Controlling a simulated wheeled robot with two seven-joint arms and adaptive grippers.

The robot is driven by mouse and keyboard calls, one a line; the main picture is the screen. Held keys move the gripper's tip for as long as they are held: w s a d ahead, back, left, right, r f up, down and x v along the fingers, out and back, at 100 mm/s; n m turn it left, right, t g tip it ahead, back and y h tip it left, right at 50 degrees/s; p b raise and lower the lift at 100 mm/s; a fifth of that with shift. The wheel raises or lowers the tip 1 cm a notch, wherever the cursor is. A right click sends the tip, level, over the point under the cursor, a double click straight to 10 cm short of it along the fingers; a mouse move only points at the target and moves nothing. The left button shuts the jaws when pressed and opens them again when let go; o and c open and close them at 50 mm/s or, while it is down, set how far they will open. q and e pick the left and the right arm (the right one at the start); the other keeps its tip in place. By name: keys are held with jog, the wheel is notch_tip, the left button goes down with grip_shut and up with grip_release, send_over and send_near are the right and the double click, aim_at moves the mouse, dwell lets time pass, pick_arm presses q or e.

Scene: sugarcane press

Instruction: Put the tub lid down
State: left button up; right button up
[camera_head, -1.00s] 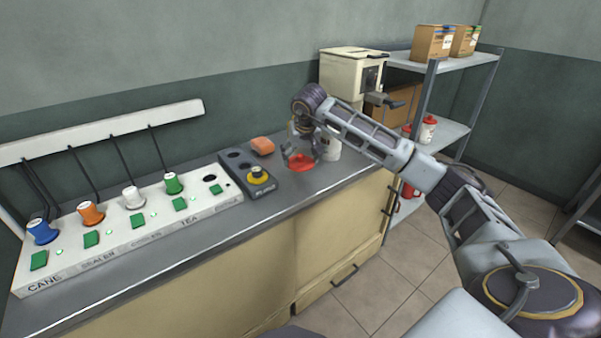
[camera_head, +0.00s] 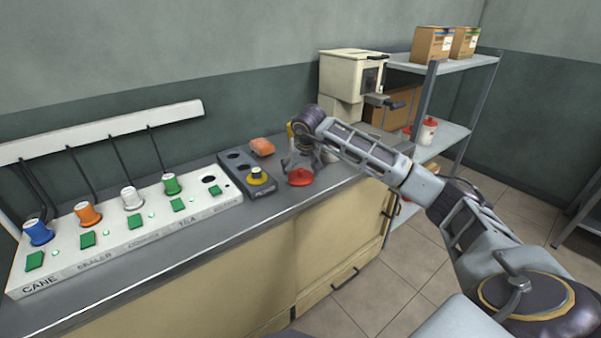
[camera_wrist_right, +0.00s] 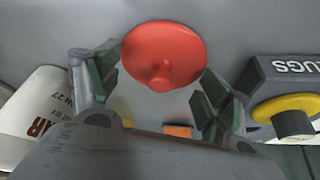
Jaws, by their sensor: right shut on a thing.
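The tub lid is a red disc with a small knob (camera_head: 300,178). It is at the lower end of my right gripper (camera_head: 301,165), over the grey counter just right of the dark plug block. In the right wrist view the lid (camera_wrist_right: 163,52) sits between the far ends of the two fingers, knob towards the camera. My right gripper is shut on it. I cannot tell whether its underside touches the counter. A white tub with printed lettering (camera_wrist_right: 38,112) shows at the left of the wrist view; in the head view my arm mostly hides it. My left gripper is not in view.
The plug block (camera_head: 238,164) with a yellow and black plug (camera_head: 258,177) stands close left of the lid. A white panel with several coloured plugs (camera_head: 130,240) fills the left counter. A cream machine (camera_head: 343,75) stands behind my arm.

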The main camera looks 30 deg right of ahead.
dwell(0.3)
jog(key=o, duration=0.9)
jog(key=shift+f, duration=0.1)
jog(key=shift+o, duration=0.2)
jog(key=shift+r, duration=0.2)
